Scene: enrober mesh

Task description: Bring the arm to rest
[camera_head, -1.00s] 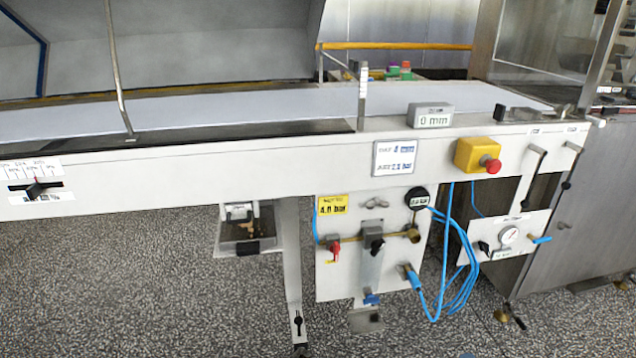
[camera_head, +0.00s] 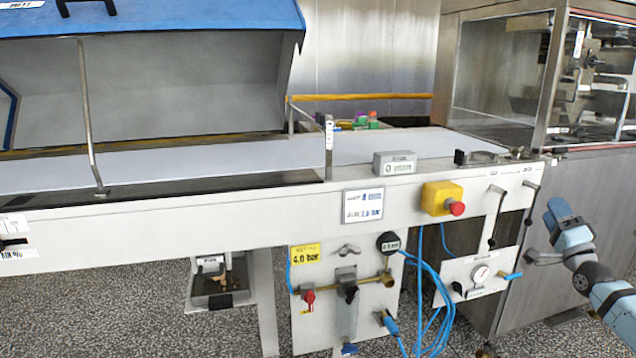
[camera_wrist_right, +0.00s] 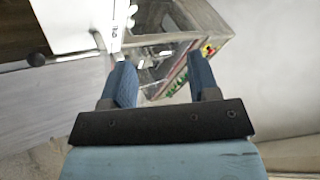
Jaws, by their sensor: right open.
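My right arm enters the head view from the lower right. Its blue gripper (camera_head: 556,222) is in front of the grey cabinet at the right end of the machine. In the right wrist view the gripper (camera_wrist_right: 160,88) has two blue fingers standing apart with nothing between them. It is open and empty, and it touches nothing that I can see. My left gripper is in neither view.
The conveyor (camera_head: 250,152) runs along the white machine frame. A yellow box with a red button (camera_head: 442,199), two lever handles (camera_head: 496,215) and a gauge panel (camera_head: 478,275) are left of my right gripper. Blue hoses (camera_head: 425,290) hang below. A glass-walled enclosure (camera_head: 505,70) stands behind.

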